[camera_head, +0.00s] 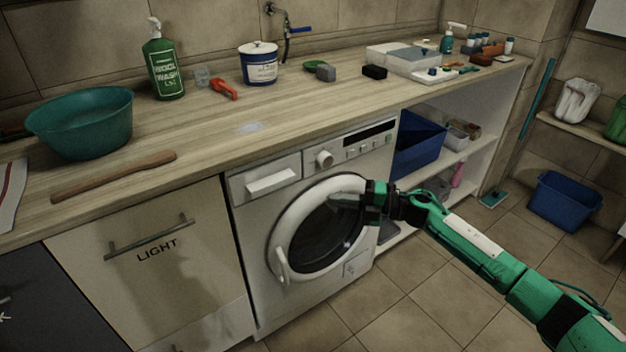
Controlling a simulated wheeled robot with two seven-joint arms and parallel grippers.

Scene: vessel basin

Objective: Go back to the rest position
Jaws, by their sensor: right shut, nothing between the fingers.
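My right gripper (345,201) is at the end of my green arm, which comes in from the lower right. It is shut and empty, in front of the upper right part of the round door (283,234) of the white washing machine (256,287). The picture does not show clearly whether the fingers touch the door. The door looks closed. My left gripper does not show.
The wooden counter (215,145) runs above the machine, with a teal basin (82,125), a green bottle (166,68) and a white-and-blue tub (259,66). Open shelves with a blue bin (418,142) stand right of the machine. The tiled floor (450,310) is clear below my arm.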

